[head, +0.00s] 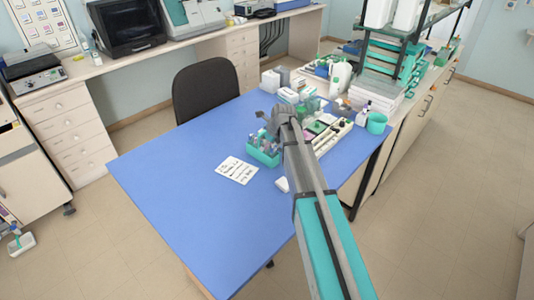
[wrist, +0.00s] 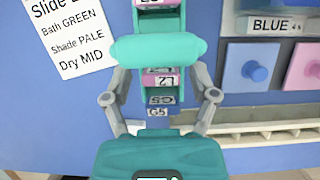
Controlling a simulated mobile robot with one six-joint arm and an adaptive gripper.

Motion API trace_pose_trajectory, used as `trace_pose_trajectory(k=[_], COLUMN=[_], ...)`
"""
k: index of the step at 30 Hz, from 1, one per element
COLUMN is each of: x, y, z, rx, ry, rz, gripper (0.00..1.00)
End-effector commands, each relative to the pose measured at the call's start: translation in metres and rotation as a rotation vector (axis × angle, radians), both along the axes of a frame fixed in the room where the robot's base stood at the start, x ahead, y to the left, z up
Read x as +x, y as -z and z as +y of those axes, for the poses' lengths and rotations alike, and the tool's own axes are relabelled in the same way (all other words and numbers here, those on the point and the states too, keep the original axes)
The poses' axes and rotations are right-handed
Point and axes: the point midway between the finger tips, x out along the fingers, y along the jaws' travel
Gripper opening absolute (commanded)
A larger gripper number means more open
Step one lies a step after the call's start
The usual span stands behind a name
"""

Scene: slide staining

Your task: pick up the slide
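Several labelled slides stand in a teal rack (wrist: 141,62) in the middle of the wrist view. One slide with a pink label (wrist: 163,81) reads L2. One with a blue label (wrist: 160,100) reads G5. My gripper (wrist: 160,72) is over the rack, with its grey fingers spread on either side of the slides and nothing seen held. A rounded teal bar (wrist: 158,48) crosses the view and hides the fingertip ends and part of the rack. In the head view my gripper (head: 272,120) is above the blue table, beside a teal rack (head: 262,157).
A note card (head: 238,171) lies on the blue table (head: 190,190); it reads Bath GREEN, Shade PALE, Dry MID. To the right are bottles, a teal cup (head: 376,123) and a pale tray (head: 332,138). The table's left and front are clear. A black chair (head: 205,92) stands behind.

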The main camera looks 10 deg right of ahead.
Motion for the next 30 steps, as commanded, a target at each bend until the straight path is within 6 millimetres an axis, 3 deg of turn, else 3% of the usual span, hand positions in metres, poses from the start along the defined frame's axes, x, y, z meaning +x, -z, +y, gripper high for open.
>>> trace_pose_trajectory(k=[2, 10, 22, 30], x=[0.0, 0.0, 0.0, 0.0], y=[0.0, 0.0, -0.002, -0.015], z=[0.0, 0.0, 0.0, -0.001], rx=[0.0, 0.0, 0.0, 0.0], ry=[0.0, 0.0, 0.001, 0.001], rz=[0.0, 0.0, 0.0, 0.0], gripper=[0.5, 0.0, 0.0, 0.0])
